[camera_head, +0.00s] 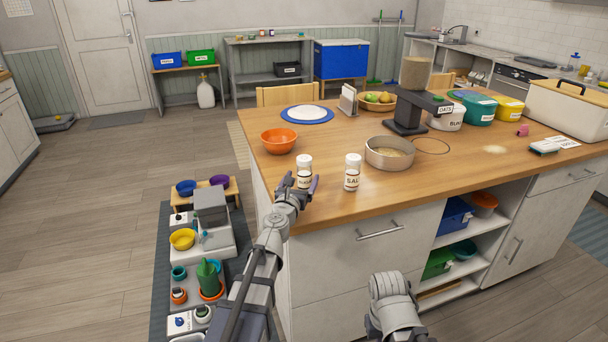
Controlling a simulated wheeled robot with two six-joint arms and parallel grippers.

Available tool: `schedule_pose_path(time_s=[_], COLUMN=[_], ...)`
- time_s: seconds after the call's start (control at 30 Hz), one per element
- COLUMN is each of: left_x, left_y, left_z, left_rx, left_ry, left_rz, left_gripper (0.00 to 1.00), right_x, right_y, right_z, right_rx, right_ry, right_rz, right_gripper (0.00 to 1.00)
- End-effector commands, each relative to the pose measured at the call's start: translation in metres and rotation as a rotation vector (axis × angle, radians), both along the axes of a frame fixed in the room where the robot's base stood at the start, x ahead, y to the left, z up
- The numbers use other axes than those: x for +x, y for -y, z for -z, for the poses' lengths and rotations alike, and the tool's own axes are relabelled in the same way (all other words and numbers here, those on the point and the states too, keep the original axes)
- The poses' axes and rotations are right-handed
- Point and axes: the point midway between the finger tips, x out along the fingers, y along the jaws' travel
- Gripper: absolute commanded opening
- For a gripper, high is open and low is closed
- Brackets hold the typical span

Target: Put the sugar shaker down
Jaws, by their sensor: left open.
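A white-capped shaker (304,164), which I take to be the sugar shaker, stands upright on the wooden counter (420,182) near its left front corner. Its label is too small to read surely, and its lower part is partly hidden by my gripper. My left gripper (299,184) is open, with one finger on each side of the shaker's lower part in the picture. I cannot tell whether a finger touches it. A similar shaker (352,173) labelled as salt stands upright just to the right. My right arm shows at the bottom, but its gripper does not.
A round sieve-like pan (389,153) is right of the salt shaker, and an orange bowl (279,141) is behind left. A dark scale-like stand (408,112) is further back. Bare counter lies in front of the pan.

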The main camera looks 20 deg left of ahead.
Motion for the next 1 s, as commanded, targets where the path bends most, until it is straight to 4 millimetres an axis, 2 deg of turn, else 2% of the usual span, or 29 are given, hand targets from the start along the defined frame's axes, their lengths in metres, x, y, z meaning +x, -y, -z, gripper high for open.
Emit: schedule_pose_path(time_s=[0.03, 0.2, 0.4, 1.0], left_x=[-0.016, -0.053, -0.08, -0.083], left_y=[0.0, 0.0, 0.0, 0.0], left_z=[0.0, 0.0, 0.0, 0.0], left_rx=[0.0, 0.0, 0.0, 0.0], left_ry=[0.0, 0.0, 0.0, 0.0], left_rz=[0.0, 0.0, 0.0, 0.0], left_gripper=[0.91, 0.91, 0.91, 0.91], right_x=[0.0, 0.0, 0.0, 0.0], right_y=[0.0, 0.0, 0.0, 0.0], right_z=[0.0, 0.0, 0.0, 0.0], right_rx=[0.0, 0.0, 0.0, 0.0], right_ry=[0.0, 0.0, 0.0, 0.0], right_rz=[0.0, 0.0, 0.0, 0.0], right_gripper=[0.0, 0.0, 0.0, 0.0])
